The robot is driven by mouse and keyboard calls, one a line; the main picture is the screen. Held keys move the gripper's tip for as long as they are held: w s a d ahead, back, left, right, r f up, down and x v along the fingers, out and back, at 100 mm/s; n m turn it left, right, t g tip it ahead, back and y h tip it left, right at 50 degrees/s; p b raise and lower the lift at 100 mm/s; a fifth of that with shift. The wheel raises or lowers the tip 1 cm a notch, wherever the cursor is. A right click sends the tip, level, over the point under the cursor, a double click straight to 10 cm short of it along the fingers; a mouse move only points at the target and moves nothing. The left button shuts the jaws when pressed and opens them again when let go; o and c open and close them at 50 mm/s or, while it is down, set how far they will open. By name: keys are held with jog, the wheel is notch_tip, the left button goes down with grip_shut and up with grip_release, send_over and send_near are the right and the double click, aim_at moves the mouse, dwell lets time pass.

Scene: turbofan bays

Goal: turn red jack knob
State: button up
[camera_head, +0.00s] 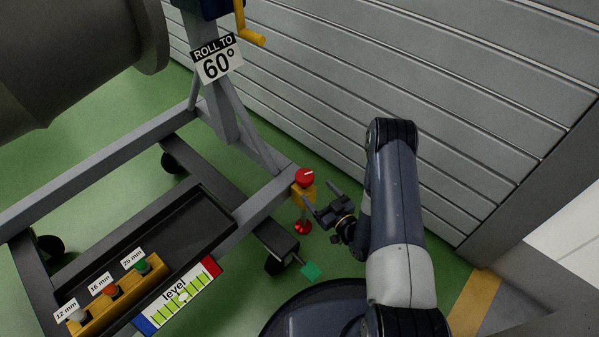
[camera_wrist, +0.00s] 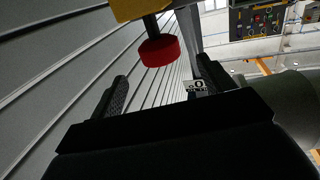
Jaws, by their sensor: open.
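The red jack knob (camera_head: 305,177) sits on top of the yellow jack block (camera_head: 305,191) at the near corner of the grey stand; a white line marks its top. My gripper (camera_head: 322,198) is open beside the jack, on its right, fingers pointing towards it. The wrist view looks upside down; there the red knob (camera_wrist: 159,50) hangs from a dark stem under the yellow block (camera_wrist: 134,9). My open gripper (camera_wrist: 161,70) has a finger either side of the knob's line, with the knob apparently just beyond the tips. No contact shows.
The jack's red foot (camera_head: 303,227) is below on the green floor. The grey stand (camera_head: 262,200), with castors and a "ROLL TO 60°" sign (camera_head: 216,60), lies left. A grey slatted wall (camera_head: 440,100) rises behind. A tray (camera_head: 130,235) holds labelled sockets.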

aim_at(302, 173)
jog(key=b+x, duration=0.2)
jog(key=x, duration=0.8)
jog(key=shift+c, duration=0.5)
jog(key=c, duration=0.9)
